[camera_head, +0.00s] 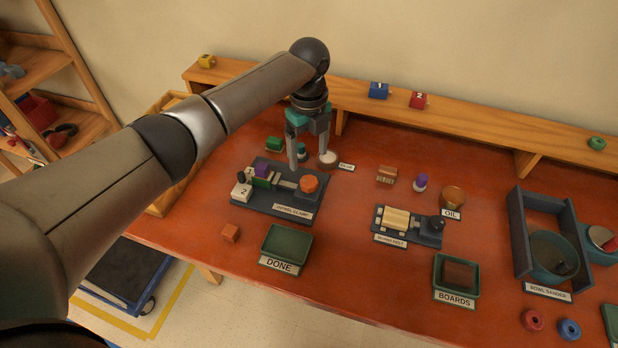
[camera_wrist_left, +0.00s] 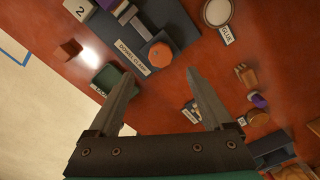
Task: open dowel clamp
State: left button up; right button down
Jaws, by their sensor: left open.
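The dowel clamp (camera_head: 262,203) is a dark grey base plate with a label on its front edge. It carries an orange knob (camera_head: 309,184) at its right end, a metal rod, and purple and green pieces toward the left. A white block marked 2 (camera_head: 241,191) is at its left end. My left gripper (camera_head: 307,165) is open and empty, pointing down just behind and above the orange knob, apart from it. In the left wrist view the orange knob (camera_wrist_left: 160,54) shows beyond the open fingers (camera_wrist_left: 164,84), near the left fingertip. My right gripper is not in view.
A green DONE tray (camera_head: 286,258) is in front of the clamp. A glue pot (camera_head: 327,160) stands close behind the gripper. A wooden shelf (camera_head: 350,102) runs along the back.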

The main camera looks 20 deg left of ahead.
aim_at(309, 181)
pick_arm(q)
notch_tip(309, 181, down, 9)
jog(key=shift+r+b, duration=0.1)
jog(key=shift+b, duration=0.5)
grip_shut()
dwell(0.3)
